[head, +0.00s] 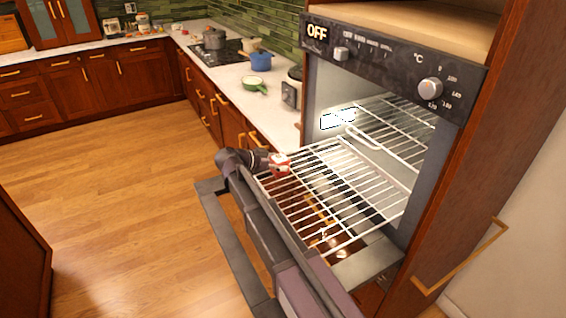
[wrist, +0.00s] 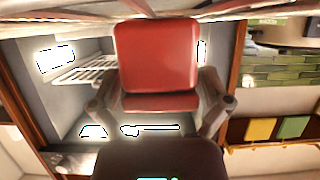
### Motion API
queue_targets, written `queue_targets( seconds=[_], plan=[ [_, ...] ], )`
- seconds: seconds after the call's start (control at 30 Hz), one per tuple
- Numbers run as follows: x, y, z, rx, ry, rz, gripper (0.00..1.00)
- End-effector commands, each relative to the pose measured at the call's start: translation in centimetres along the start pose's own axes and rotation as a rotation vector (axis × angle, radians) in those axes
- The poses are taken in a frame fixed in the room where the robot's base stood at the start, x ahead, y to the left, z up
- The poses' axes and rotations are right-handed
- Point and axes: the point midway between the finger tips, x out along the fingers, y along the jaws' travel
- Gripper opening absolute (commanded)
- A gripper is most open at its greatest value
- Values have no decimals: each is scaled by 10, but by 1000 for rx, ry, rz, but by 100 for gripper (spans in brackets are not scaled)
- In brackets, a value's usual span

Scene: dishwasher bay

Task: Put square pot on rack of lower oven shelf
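A red, square-sided thing (wrist: 158,55), which looks like the square pot, is between the two fingers of my gripper (wrist: 158,92) in the wrist view. The fingers reach both its sides and appear to touch it. In the head view, the red thing (head: 279,164) is small, with a whitish patch, at the left edge of the pulled-out wire rack (head: 345,200). My gripper (head: 266,160) is just left of it. I cannot tell whether it touches the rack. The oven (head: 328,95) is open, and more wire rack shows inside.
The oven door (head: 222,235) is folded down below the rack, and my arm crosses in front of it. The oven's wooden cabinet (head: 465,190) bounds the right. A counter holds a green pan (head: 255,84), a blue pot (head: 261,62) and a grey pot (head: 214,39). The wooden floor is clear.

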Motion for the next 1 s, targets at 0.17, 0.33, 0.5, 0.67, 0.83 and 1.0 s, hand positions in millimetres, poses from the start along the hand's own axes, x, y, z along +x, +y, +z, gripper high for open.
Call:
queue_targets(
  seconds=[0.17, 0.33, 0.5, 0.67, 0.83, 1.0],
  plan=[
    [0, 0, 0, 0, 0, 0, 100],
    [0, 0, 0, 0, 0, 0, 100],
    [-1, 0, -4, 0, 0, 0, 100],
    [-17, 0, -5, 0, 0, -2, 100],
    [-41, 0, -6, 0, 0, -2, 100],
    [-70, 0, -6, -1, 0, -2, 100]
  ],
)
